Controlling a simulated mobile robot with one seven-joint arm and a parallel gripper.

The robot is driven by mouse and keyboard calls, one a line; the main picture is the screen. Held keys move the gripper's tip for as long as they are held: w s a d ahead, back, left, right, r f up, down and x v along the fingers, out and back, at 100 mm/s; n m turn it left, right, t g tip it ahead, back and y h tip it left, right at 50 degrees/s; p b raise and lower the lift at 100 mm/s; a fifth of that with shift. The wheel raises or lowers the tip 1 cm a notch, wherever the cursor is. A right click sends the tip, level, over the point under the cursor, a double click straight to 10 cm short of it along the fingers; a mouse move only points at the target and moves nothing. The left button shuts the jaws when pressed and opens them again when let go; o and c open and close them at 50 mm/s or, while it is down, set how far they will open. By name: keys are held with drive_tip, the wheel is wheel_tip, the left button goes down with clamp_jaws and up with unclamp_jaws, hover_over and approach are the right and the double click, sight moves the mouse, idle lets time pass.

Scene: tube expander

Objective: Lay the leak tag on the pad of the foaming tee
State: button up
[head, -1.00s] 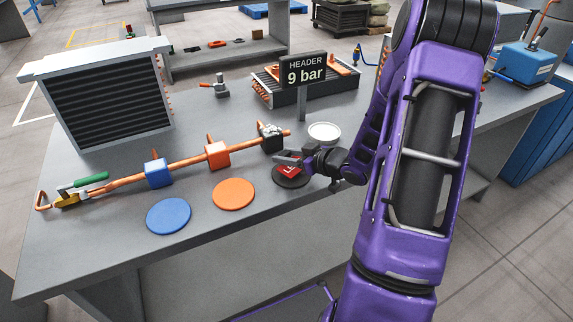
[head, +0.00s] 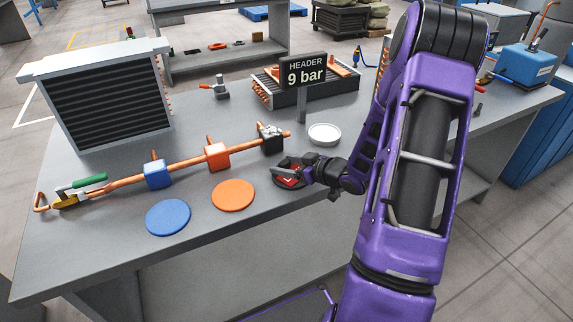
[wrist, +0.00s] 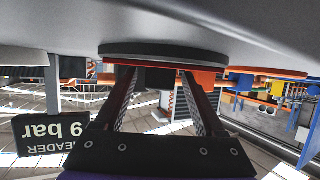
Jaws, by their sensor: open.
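A copper pipe (head: 187,162) carries a blue tee (head: 157,174), an orange tee (head: 217,155) and a black tee (head: 270,144) with white foam on top. In front lie a blue pad (head: 168,217), an orange pad (head: 233,195) and a black pad (head: 280,184). The red leak tag (head: 288,181) appears to lie on the black pad, partly covered by my gripper (head: 284,172). My gripper is open, low over that pad, with fingers around the tag. The upside-down wrist view shows the black pad (wrist: 190,50) close to the fingertips (wrist: 155,84).
A white dish (head: 324,133) stands behind my gripper. A "HEADER 9 bar" sign (head: 303,72) stands behind the foaming tee. The table front is clear.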

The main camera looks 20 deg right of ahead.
drive_tip(key=shift+r, duration=0.3)
drive_tip(key=p+v, duration=0.1)
drive_tip(key=v, duration=1.1)
drive_tip(key=shift+f+p, duration=0.2)
drive_tip(key=shift+p, duration=0.1)
drive_tip(key=shift+w, duration=0.1)
